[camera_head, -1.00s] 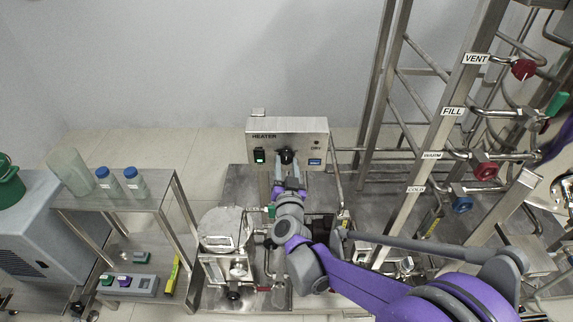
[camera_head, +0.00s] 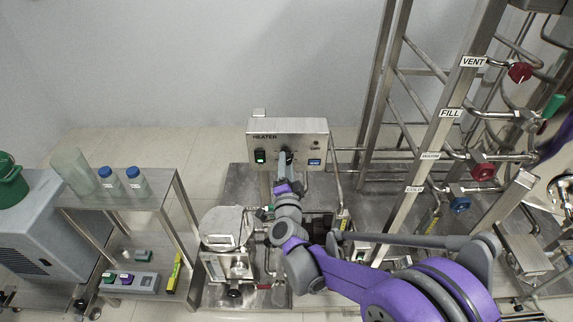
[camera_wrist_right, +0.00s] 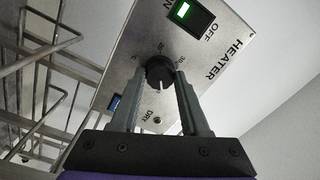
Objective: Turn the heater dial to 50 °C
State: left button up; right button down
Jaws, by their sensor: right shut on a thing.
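The heater box (camera_head: 300,128) is a steel panel with a black dial (camera_wrist_right: 160,72), a rocker switch (camera_head: 259,156) and a small blue display (camera_head: 314,161). My right gripper (camera_head: 285,160) is at the front of the panel and covers most of the dial in the head view. In the right wrist view, its two grey fingers (camera_wrist_right: 161,80) stand on either side of the dial and are shut on it. The panel appears turned over there. The switch glows green in this view. Small scale marks surround the dial, but its setting is too small to read surely. My left gripper is not in view.
A pipe frame with labelled valves, including a red one (camera_head: 484,172) and a blue one (camera_head: 460,204), stands to the right. A steel vessel (camera_head: 225,222) stands below left of the panel. A side table with blue-capped bottles (camera_head: 134,180) is at left.

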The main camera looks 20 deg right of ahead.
jog(key=shift+m, duration=0.6)
jog(key=shift+c, duration=2)
grip_release()
jog(key=shift+s, duration=0.1)
jog(key=v, duration=1)
jog(key=shift+s+a+p, duration=0.2)
jog(key=shift+s+p, duration=0.15)
jog(key=shift+p, duration=0.05)
jog(key=shift+f, duration=0.1)
